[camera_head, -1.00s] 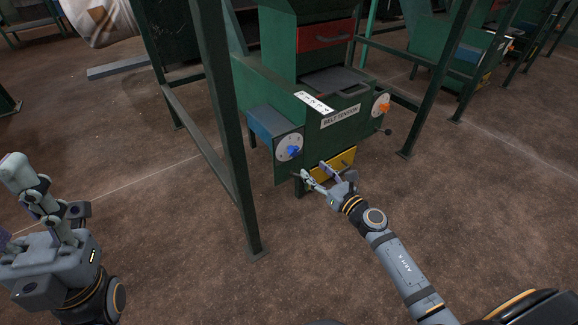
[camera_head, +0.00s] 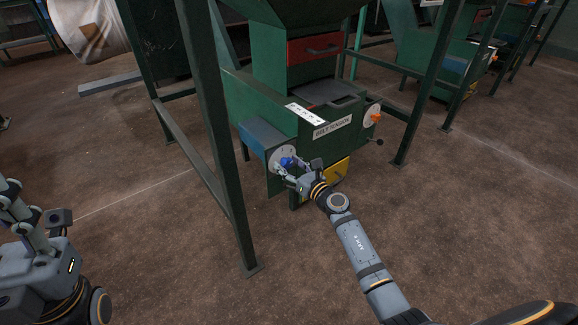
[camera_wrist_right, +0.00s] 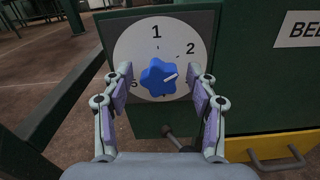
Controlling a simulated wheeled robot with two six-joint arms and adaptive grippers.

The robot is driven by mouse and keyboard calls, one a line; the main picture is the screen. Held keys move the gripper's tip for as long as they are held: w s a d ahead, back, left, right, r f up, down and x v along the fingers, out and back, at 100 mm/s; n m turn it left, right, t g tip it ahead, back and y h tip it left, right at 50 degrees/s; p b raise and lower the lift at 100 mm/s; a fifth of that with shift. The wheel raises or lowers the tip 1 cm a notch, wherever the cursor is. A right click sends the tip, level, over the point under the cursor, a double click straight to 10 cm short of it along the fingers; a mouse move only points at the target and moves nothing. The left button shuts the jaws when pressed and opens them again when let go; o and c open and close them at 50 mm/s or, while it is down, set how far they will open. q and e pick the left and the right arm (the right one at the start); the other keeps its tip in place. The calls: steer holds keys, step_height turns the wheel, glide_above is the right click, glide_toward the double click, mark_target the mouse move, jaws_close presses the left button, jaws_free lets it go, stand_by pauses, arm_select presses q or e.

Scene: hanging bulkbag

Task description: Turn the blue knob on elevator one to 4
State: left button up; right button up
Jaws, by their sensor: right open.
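The blue knob (camera_head: 287,161) sits on a round white dial (camera_head: 275,153) at the left front of the green machine. The dial (camera_wrist_right: 130,50) shows 1 at the top and 2 at upper right; the lower numbers are partly hidden. My right gripper (camera_wrist_right: 158,82) is open, with one finger on each side of the knob and a gap to each. It also shows in the head view (camera_head: 287,171). My left gripper (camera_head: 22,215) is at the left edge, partly cut off.
An orange knob (camera_head: 375,117) sits on another dial to the right, beside the BELT TENSION label (camera_head: 332,127). A yellow panel (camera_head: 337,171) is below. A green frame post (camera_head: 212,130) stands left of the machine. The floor in front is open.

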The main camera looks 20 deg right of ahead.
steer(key=c, duration=1.1)
steer(key=shift+c, duration=0.2)
